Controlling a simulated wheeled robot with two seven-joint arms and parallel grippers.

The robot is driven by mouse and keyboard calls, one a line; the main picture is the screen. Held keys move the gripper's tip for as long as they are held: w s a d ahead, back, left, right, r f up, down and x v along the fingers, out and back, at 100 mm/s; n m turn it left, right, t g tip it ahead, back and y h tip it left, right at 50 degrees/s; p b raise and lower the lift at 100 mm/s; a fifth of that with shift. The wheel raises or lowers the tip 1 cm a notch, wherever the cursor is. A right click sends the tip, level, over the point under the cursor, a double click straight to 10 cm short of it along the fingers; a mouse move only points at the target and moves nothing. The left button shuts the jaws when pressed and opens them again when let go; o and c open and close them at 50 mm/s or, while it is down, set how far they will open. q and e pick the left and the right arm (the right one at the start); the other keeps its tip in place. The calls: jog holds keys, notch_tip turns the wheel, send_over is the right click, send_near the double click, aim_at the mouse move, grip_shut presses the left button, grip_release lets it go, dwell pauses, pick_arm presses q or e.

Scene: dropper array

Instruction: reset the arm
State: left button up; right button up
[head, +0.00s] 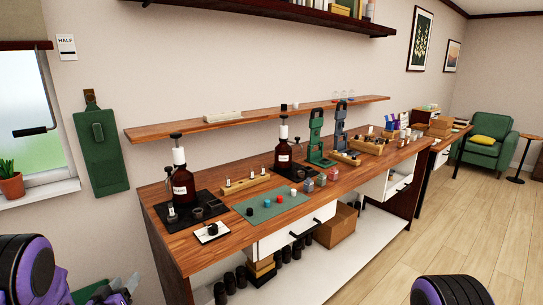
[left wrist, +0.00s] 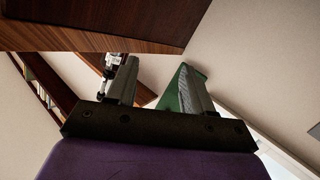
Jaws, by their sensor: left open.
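My left gripper (head: 122,288) shows at the bottom left of the head view, low in front of the wall and left of the bench. In the left wrist view my left gripper (left wrist: 158,72) has its two grey fingers spread apart with nothing between them. The fingertips are clear of the bench. A rounded purple and black part of my left arm fills the lower left corner of the head view. A similar part of my right arm shows at the bottom right. My right gripper is out of view.
The wooden bench (head: 221,247) carries brown bottles (head: 183,186), a green mat (head: 262,214) and several small containers. A green board (head: 102,150) hangs on the wall and shows in the left wrist view (left wrist: 174,86). Floor (head: 400,250) right of the bench is clear.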

pick_arm(q)
jog(key=s+d+f+n+g+y, duration=0.1)
jog(key=s+d+f+n+g, duration=0.2)
jog(key=s+f, duration=0.55)
jog(key=s+d+f+g+y, duration=0.2)
jog(key=s+d+f+g, duration=0.15)
jog(key=s+f, duration=0.5)
jog(key=s+d+f+g, duration=0.1)
jog(key=s+d+g, duration=0.1)
jog(key=s, duration=0.9)
jog(key=s+d+f+g, duration=0.2)
jog(key=s+d+g, duration=0.1)
jog(key=s, duration=0.8)
jog(key=shift+s+f+g, duration=0.15)
jog(key=shift+f+g, duration=0.15)
jog(key=shift+g, duration=0.35)
